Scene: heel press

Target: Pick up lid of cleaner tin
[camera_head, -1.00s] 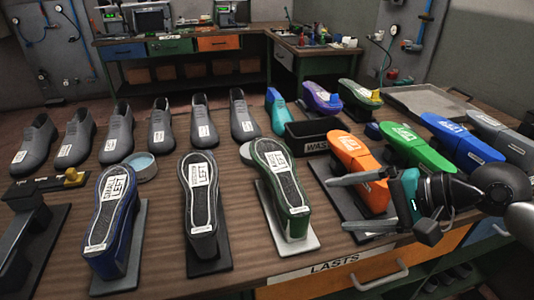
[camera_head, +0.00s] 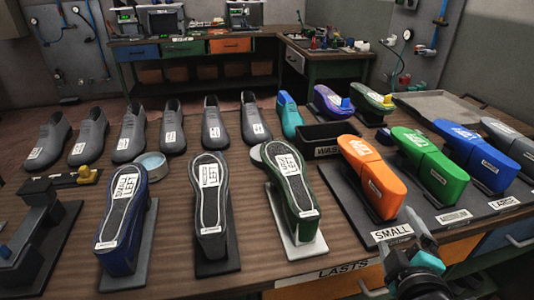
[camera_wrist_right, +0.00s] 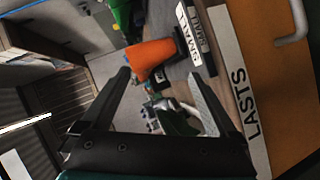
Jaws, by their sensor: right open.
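A small round pale-blue tin (camera_head: 150,165) stands on the bench behind the blue last. A greyish round disc (camera_head: 257,153) shows partly behind the green-edged upturned shoe; I cannot tell whether it is the lid. A small dark-blue round piece (camera_head: 384,134) lies near the waste box, also not clear enough to name as a lid. My right gripper (camera_head: 402,232) is open and empty at the bench's front edge, by the SMALL label, well away from these round things. Its two fingers also show apart in the right wrist view (camera_wrist_right: 160,76). My left gripper is out of view.
Three upturned shoes (camera_head: 211,205) stand on plates in front. Grey shoes (camera_head: 129,132) line up behind. The orange (camera_head: 371,175), green and blue lasts stand at right on a dark board. A black waste box (camera_head: 327,138) is mid-bench. A dark press-like fixture (camera_head: 40,235) is at left.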

